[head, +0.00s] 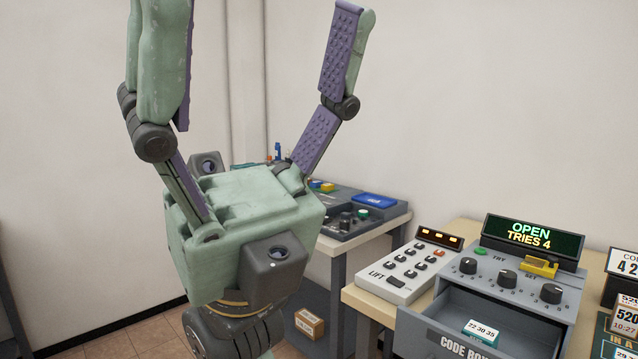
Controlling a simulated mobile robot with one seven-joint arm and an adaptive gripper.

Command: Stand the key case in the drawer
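My gripper (258,45) is raised in the left half of the head view, with its two purple-padded fingers pointing up and spread wide. Nothing is between them. The grey drawer (452,338) of the code box is pulled open at the lower right, and its lower part is cut off by the picture edge. A small white-and-teal labelled piece (482,331) marked with numbers shows inside the drawer; I cannot tell whether it is the key case. No other thing is clearly the key case. My gripper is to the left of the drawer and apart from it.
The code box display (530,238) reads OPEN, TRIES 4, above knobs and a yellow part (538,266). A lift panel (411,264) stands beside it. Behind is a table with a dark console (340,205). A small carton (309,323) is on the floor. Signs crowd the right edge.

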